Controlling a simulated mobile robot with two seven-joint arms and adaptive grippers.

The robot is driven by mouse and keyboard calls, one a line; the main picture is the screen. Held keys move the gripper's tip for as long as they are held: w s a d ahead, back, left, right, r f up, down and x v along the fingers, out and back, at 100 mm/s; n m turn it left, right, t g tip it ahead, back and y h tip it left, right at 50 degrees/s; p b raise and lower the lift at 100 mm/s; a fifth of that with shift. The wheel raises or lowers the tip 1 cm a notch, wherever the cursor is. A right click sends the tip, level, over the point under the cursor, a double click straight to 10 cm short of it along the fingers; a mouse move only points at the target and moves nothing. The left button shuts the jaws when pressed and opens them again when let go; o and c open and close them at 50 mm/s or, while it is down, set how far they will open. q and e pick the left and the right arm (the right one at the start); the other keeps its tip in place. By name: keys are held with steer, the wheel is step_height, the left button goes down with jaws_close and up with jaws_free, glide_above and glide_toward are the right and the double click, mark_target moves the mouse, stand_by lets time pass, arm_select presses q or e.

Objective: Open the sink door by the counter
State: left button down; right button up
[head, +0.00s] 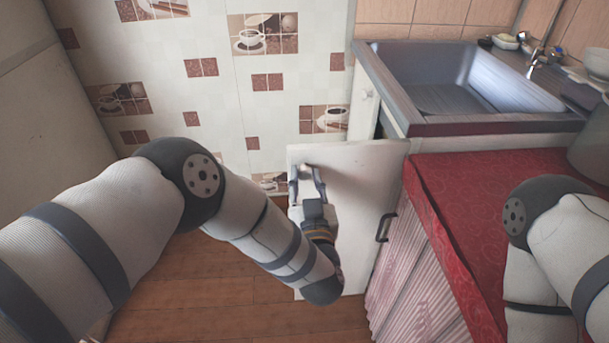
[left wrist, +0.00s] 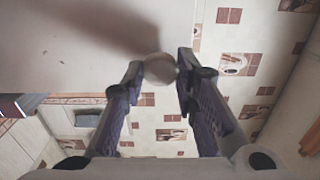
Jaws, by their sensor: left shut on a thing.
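The sink door (head: 365,180) is a plain white panel below the sink in the head view. It stands swung out from the sink cabinet, with a dark gap behind its top edge. My left gripper (head: 307,178) is at the door's free edge, on the left. In the left wrist view, the fingertips of my left gripper (left wrist: 160,75) are shut on a round pale knob (left wrist: 160,66), with the door's pale face (left wrist: 70,45) behind it. My right arm shows at the right of the head view, but its gripper is out of frame.
The metal sink (head: 450,85) sits in the counter at upper right. The red oilcloth counter (head: 470,190) stands right of the door, with a pink pleated curtain (head: 420,285) and a black handle (head: 385,227). Wooden floor (head: 190,270) is clear left of the door, up to the tiled wall (head: 215,95).

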arm_select(q)
steer(key=shift+s+d+y, duration=0.2)
steer(key=shift+s+y, duration=0.1)
steer(key=shift+s, duration=0.15)
steer(key=c, duration=1.2)
jaws_free()
steer(key=shift+c, duration=0.2)
steer(key=v, duration=0.7)
steer(key=shift+s, duration=0.3)
